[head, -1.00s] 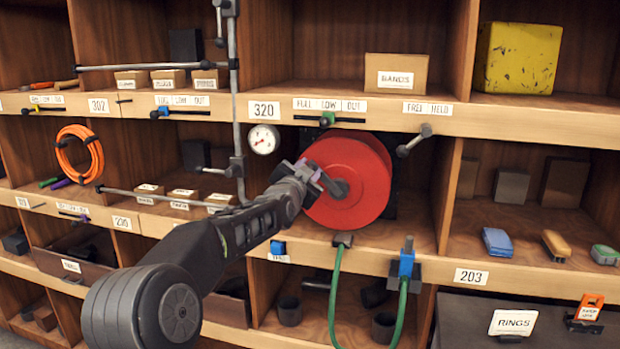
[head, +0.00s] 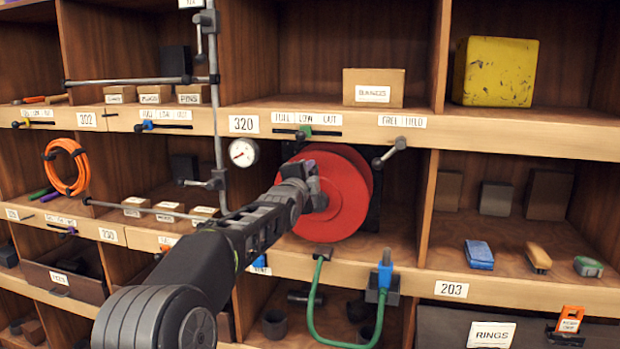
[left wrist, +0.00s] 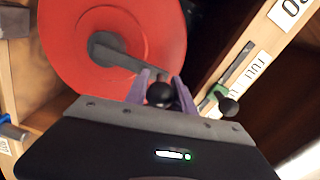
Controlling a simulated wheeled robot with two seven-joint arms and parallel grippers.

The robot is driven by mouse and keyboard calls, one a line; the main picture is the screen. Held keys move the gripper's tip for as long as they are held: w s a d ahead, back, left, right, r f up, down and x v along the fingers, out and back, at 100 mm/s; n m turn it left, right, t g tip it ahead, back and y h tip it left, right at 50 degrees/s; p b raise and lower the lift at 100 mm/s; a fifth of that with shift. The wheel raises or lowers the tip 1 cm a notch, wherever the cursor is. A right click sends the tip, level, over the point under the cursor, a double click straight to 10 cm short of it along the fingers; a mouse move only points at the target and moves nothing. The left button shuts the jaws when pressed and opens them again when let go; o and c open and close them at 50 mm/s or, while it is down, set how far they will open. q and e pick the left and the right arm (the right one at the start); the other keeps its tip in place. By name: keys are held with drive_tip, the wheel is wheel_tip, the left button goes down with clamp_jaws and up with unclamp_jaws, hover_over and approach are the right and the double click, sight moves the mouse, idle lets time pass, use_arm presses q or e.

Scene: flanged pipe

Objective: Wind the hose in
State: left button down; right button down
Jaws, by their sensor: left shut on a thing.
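A red hose reel (head: 352,205) sits in the middle compartment under the label 320. My left gripper (head: 314,184) is at the reel's front, partly covering it. In the left wrist view the reel (left wrist: 75,70) has a grey crank arm (left wrist: 115,52), and my left gripper (left wrist: 160,88) is shut on the crank's black knob (left wrist: 160,94). The green hose (head: 314,300) comes out of a dark guide (head: 322,252) below the reel. It hangs in a U-shaped loop and rises to a blue end piece (head: 386,274) in a dark holder. My right gripper is not in view.
A FREE/HELD lever (head: 390,153) sits on the shelf edge above the reel, pointing up and right. A slider with a green tab (head: 304,132) is to its left. A gauge (head: 243,152) and a grey upright pipe (head: 217,110) stand left of the reel.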

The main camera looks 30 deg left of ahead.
use_arm(q)
drive_tip(key=shift+d, duration=0.1)
idle(0.3)
drive_tip(key=c, duration=1.1)
unclamp_jaws()
